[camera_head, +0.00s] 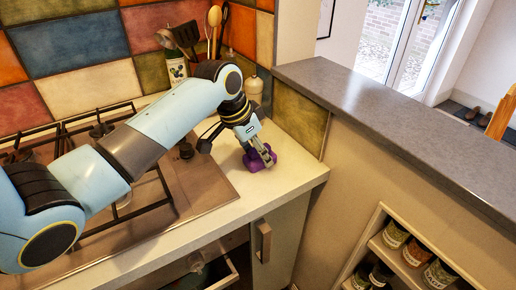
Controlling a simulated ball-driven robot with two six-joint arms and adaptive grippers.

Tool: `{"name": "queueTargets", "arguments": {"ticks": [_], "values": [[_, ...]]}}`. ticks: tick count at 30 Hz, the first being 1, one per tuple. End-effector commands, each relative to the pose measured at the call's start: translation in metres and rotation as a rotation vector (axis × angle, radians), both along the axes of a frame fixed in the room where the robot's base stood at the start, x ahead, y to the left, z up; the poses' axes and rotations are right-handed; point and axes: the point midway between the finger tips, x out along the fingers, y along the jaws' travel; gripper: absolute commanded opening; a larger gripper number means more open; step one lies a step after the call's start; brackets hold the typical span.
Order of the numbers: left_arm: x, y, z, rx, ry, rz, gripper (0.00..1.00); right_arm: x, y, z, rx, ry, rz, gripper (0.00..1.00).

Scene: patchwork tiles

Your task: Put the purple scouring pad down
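The purple scouring pad (253,163) is at the right end of the pale countertop, near the corner by the tiled wall. My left gripper (265,159) reaches down to it from above, and its fingers appear closed on the pad. The fingers cover the middle of the pad, and purple shows on both sides of them. The pad is at or very close to the counter surface; I cannot tell whether it touches. My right gripper is not in view.
A gas hob (150,200) lies left of the pad. A utensil holder (177,70) and a pale bottle (254,88) stand behind. A raised grey ledge (390,115) runs along the right. Bare counter (292,168) lies right of the pad. A drawer (225,272) below is open.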

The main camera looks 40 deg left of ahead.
Motion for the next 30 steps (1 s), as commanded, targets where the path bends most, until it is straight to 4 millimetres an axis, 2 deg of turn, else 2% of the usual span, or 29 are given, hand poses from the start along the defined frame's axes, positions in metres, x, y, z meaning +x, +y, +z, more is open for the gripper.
{"name": "queueTargets", "arguments": {"ticks": [2, 10, 15, 16, 24, 30], "values": [[0.0, 0.0, 0.0, 0.0, 0.0, 0.0, 0.7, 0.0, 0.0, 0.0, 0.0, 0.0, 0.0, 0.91], [0.0, 0.0, 0.0, 0.0, -0.001, 0.0, 0.7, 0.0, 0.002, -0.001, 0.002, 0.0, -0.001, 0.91], [0.001, 0.0, -0.005, 0.0, -0.002, -0.001, 0.7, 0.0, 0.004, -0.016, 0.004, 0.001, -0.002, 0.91], [0.0, 0.001, -0.001, 0.001, -0.003, 0.0, 0.7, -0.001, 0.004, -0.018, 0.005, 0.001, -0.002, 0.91], [-0.021, 0.017, 0.061, 0.003, -0.004, 0.0, 0.7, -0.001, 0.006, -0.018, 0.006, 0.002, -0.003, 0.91], [-0.033, 0.021, 0.091, 0.002, -0.002, 0.0, 0.7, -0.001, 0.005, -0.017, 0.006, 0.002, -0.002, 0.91]]}}
